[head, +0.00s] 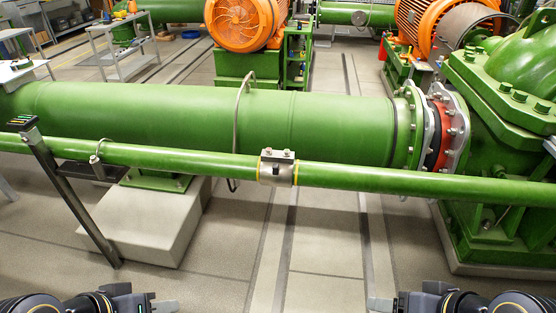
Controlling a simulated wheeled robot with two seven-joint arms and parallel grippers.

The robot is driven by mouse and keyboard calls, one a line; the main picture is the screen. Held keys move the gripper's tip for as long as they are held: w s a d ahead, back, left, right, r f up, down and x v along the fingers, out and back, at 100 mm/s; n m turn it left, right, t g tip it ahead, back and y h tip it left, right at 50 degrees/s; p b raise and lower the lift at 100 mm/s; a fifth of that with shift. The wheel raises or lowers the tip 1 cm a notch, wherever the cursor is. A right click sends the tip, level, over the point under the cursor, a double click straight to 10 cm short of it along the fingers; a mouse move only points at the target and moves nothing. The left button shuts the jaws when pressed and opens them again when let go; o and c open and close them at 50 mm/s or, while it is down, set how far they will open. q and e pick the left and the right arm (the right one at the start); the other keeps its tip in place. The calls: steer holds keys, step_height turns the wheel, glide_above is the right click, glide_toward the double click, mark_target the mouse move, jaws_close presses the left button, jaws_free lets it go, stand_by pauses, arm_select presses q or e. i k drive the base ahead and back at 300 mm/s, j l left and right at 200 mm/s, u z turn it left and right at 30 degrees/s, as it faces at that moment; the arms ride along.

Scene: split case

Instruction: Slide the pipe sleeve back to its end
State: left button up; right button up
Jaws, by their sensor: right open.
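A silver metal pipe sleeve (276,172) with bolts on top sits around the thin green pipe (390,180), near the middle of the head view. Yellow bands show at both its sides. My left gripper (165,306) is at the bottom edge, left of centre, well apart from the sleeve; whether its jaws are open is unclear. My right gripper (380,305) is at the bottom edge, right of centre, open and empty, also apart from the sleeve. Both grippers are partly cut off by the frame.
A thick green pipe (200,115) runs behind the thin one to a bolted flange (410,125) and a green pump housing (500,130). A dark post (70,195) stands at the left. The floor (310,255) before the pipe is clear.

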mark_target(276, 169)
steer(key=i+l+z, duration=0.1)
steer(key=i+z, duration=0.65)
steer(key=i, duration=0.15)
